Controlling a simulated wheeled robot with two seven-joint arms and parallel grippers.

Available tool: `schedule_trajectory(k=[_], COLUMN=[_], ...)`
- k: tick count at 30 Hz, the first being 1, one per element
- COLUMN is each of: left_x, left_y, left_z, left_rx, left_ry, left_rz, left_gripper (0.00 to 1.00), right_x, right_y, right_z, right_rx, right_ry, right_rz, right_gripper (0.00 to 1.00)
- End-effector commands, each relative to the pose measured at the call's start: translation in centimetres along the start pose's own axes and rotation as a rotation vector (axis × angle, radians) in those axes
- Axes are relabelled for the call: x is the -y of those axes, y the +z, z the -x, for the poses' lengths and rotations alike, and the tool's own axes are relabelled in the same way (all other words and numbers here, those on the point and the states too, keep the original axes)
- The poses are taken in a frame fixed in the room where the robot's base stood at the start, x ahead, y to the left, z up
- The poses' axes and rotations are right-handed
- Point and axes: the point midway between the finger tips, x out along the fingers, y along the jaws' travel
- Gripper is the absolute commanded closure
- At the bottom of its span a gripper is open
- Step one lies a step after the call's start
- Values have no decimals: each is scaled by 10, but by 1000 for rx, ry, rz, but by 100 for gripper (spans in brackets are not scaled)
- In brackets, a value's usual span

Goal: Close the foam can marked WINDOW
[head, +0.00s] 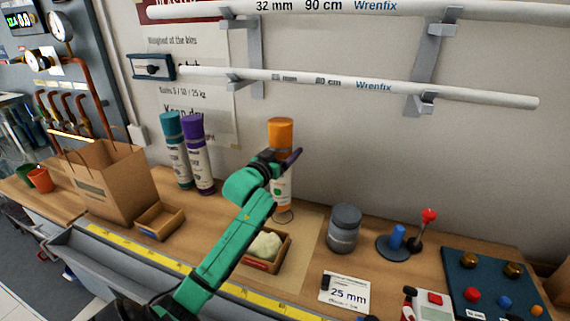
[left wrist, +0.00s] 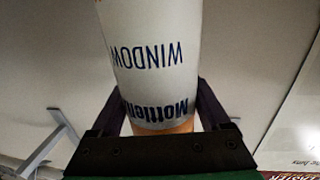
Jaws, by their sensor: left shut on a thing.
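The foam can marked WINDOW (head: 283,192) is white with an orange top, and it is upright at the back of the bench against the wall side. In the left wrist view its white body (left wrist: 150,60) shows the word WINDOW upside down, with an orange part at the lower edge. My left gripper (head: 282,160) is shut around the upper part of the can, a dark finger on each side. The fingers also flank the can in the left wrist view (left wrist: 160,108). I cannot tell whether its base touches the bench. My right gripper is not in view.
A teal-capped can (head: 175,155) and a purple-capped can (head: 199,160) stand to the left. A small tray (head: 285,254) with pale foam lies beside my arm. A grey jar (head: 344,232) and a blue-based stand (head: 397,250) are to the right. White pipes (head: 300,77) hang above.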

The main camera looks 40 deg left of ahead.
Motion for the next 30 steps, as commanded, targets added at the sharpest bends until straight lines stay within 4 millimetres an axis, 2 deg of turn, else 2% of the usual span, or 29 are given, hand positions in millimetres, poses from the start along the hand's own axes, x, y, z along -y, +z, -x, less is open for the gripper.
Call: schedule_trajectory(k=[5, 12, 22, 23, 24, 30], left_x=[0, 0, 0, 0, 0, 0], left_y=[1, 33, 37, 40, 39, 39], left_z=[0, 0, 0, 0, 0, 0], left_rx=[-4, -5, -6, 0, 0, 0], left_ry=[0, 0, 0, 0, 0, 0], left_rz=[0, 0, -1, 0, 0, 0], left_gripper=[100, 100, 100, 16, 1, 0], right_x=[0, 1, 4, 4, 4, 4], right_y=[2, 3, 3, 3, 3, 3], right_z=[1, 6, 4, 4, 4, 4], right_rx=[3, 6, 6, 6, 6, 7], right_ry=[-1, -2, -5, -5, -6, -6], right_rz=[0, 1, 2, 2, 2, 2], right_gripper=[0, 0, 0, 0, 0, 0])
